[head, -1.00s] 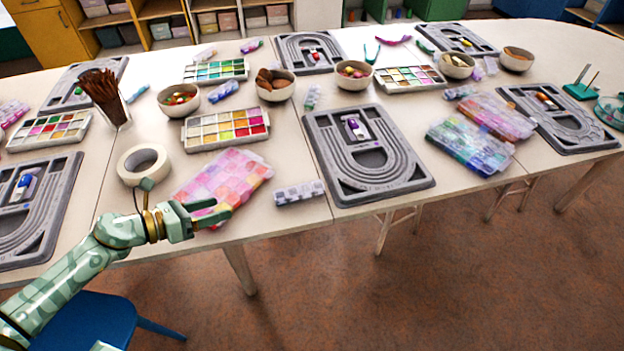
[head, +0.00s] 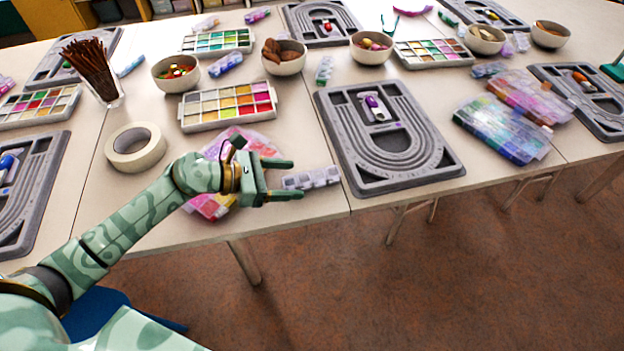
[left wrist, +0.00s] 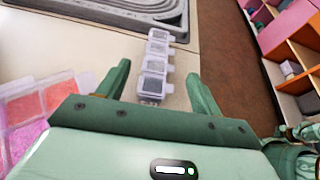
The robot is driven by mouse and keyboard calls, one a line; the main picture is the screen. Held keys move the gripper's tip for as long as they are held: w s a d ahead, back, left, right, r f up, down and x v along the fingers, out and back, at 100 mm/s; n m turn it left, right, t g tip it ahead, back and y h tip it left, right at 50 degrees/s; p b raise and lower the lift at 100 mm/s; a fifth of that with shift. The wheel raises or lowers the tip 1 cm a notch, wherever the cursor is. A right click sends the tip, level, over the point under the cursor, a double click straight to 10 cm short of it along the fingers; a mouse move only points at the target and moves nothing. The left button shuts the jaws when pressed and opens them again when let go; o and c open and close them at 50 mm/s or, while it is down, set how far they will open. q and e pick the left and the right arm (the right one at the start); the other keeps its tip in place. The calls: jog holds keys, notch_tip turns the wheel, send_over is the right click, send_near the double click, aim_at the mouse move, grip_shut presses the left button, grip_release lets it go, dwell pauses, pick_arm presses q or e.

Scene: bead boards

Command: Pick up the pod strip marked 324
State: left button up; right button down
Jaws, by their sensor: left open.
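A short pod strip (head: 312,178) with clear-lidded pods and pale grey contents lies near the table's front edge, left of the middle bead board. It also shows in the left wrist view (left wrist: 154,66), stretching away from me between the fingertips. I cannot read any number on it. My left gripper (head: 284,178) is open, with its fingers pointing at the strip's near end. In the left wrist view the open fingers (left wrist: 159,72) stand either side of that end, and nothing is gripped.
A pink bead case (head: 212,205) lies partly under my left arm. A tape roll (head: 136,147) and a palette tray (head: 228,104) are behind it. The grey bead board (head: 388,135) is close right of the strip. Other pod strips (head: 226,65) lie farther back.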

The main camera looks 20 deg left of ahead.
aim_at(307, 179)
pick_arm(q)
jog(key=b+x, duration=0.1)
jog(key=x, duration=0.4)
jog(key=shift+w+f, duration=0.1)
jog(key=shift+f, duration=0.05)
jog(key=shift+a, duration=0.1)
jog(key=shift+c, duration=0.3)
jog(key=c, duration=1.1)
jog(key=shift+o, duration=0.2)
jog(key=shift+r, duration=0.2)
